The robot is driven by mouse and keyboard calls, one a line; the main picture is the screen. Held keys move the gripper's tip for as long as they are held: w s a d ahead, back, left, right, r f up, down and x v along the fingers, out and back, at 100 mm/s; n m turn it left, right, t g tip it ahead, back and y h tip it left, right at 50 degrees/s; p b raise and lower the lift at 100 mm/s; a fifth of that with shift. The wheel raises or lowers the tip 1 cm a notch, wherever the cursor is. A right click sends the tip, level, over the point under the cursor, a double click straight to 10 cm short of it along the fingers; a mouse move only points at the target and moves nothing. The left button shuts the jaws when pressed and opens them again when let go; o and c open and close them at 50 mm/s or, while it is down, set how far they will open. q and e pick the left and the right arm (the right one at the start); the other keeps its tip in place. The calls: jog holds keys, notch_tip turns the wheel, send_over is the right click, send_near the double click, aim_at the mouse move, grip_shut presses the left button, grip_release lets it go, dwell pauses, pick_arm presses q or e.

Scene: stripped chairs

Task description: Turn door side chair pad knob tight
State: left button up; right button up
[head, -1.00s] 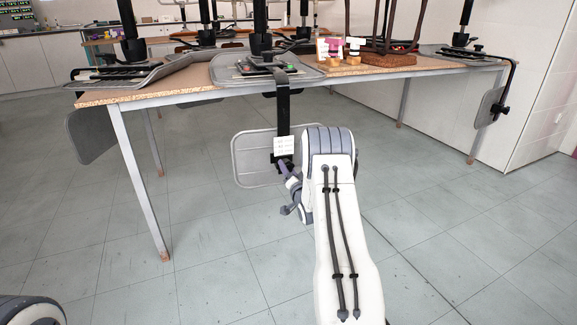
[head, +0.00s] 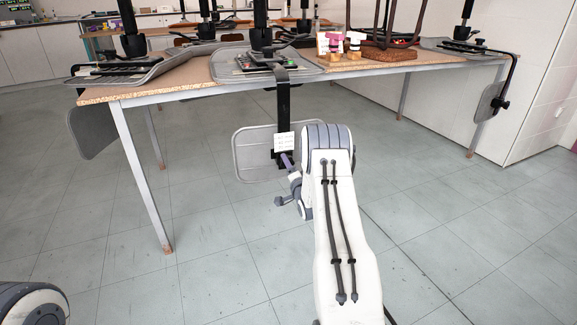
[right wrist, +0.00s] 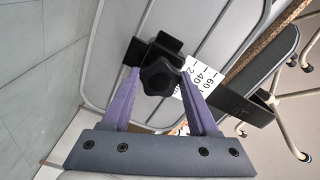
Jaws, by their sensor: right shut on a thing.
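A grey chair pad (head: 250,170) hangs on a black upright bar below the table's front edge in the head view. The pad (right wrist: 215,38) fills much of the right wrist view. A black lobed knob (right wrist: 162,77) sits on a black bracket against it. My right gripper (right wrist: 160,82) has its purple fingers on both sides of the knob and is shut on it. In the head view my right gripper (head: 285,158) is at the bar, and the knob is hidden there. My left gripper is out of view.
A white scale card (right wrist: 201,78) is beside the knob. The wooden table (head: 180,82) carries stripped upside-down chairs. Another grey pad (head: 92,132) hangs at the left, and one (head: 488,101) at the right. The floor in front is clear.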

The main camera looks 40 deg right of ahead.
jog(key=o, duration=1.4)
jog(key=shift+c, duration=0.2)
jog(key=shift+s, duration=0.1)
jog(key=p+v, duration=0.3)
jog(key=v, duration=0.7)
jog(key=shift+s, duration=0.15)
jog(key=shift+a, duration=0.2)
